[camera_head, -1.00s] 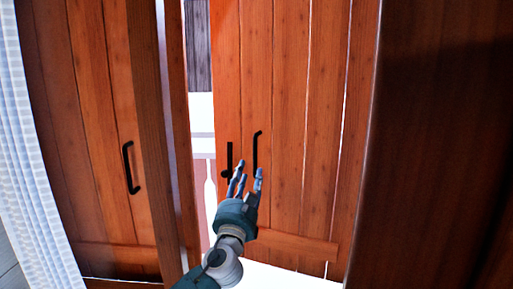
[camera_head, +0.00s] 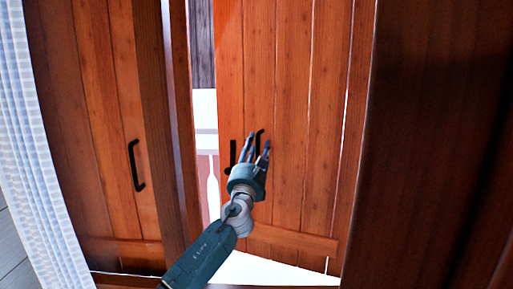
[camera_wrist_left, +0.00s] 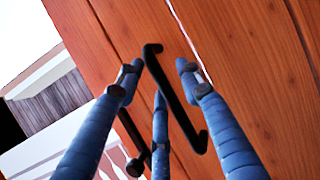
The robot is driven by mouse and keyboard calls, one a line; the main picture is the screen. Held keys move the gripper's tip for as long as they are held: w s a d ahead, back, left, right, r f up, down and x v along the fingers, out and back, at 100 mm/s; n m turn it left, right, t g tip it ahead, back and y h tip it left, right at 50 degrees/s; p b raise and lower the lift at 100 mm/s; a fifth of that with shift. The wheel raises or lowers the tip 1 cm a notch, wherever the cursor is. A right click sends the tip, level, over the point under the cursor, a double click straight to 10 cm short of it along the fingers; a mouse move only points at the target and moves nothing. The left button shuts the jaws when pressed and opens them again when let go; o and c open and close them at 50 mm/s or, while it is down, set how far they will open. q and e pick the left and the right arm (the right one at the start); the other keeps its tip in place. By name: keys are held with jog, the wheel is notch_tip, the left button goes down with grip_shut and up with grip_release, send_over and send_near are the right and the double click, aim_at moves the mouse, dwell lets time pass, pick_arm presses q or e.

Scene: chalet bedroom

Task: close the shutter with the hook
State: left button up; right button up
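The right wooden shutter (camera_head: 310,120) stands ajar, with a bright gap along its left and bottom edges. It carries a black bar handle (camera_head: 260,133), partly hidden by my fingers. A thin black hook (camera_head: 232,152) hangs to the left of the handle, near the shutter's edge. My left gripper (camera_head: 258,147) is in front of the handle with its fingers spread. In the left wrist view the handle (camera_wrist_left: 175,95) runs between the open fingers (camera_wrist_left: 160,75), and I cannot tell whether they touch it. The hook (camera_wrist_left: 131,150) is partly behind a finger there. My right gripper is out of view.
The left shutter panel (camera_head: 95,130) with its own black handle (camera_head: 136,165) stands at the left, beside a wooden post (camera_head: 157,120). A pale curtain (camera_head: 35,150) hangs at the far left. A dark wooden panel (camera_head: 440,150) fills the right side. A white railing shows through the gap.

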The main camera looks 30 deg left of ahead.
pick_arm(q)
grip_shut()
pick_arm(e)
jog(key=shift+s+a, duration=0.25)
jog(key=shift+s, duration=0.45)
pick_arm(q)
jog(key=shift+s, duration=0.1)
jog(key=shift+s+d+r+p, duration=0.1)
jog(key=shift+s+d+p, duration=0.15)
jog(key=shift+p, duration=0.15)
jog(key=s+d+n+g+y+p, duration=0.3)
jog(key=s+y, duration=0.4)
jog(key=s, duration=0.4)
jog(key=shift+d+f+n+g+p, duration=0.45)
jog(key=shift+d+p, duration=0.3)
jog(key=shift+d, duration=0.3)
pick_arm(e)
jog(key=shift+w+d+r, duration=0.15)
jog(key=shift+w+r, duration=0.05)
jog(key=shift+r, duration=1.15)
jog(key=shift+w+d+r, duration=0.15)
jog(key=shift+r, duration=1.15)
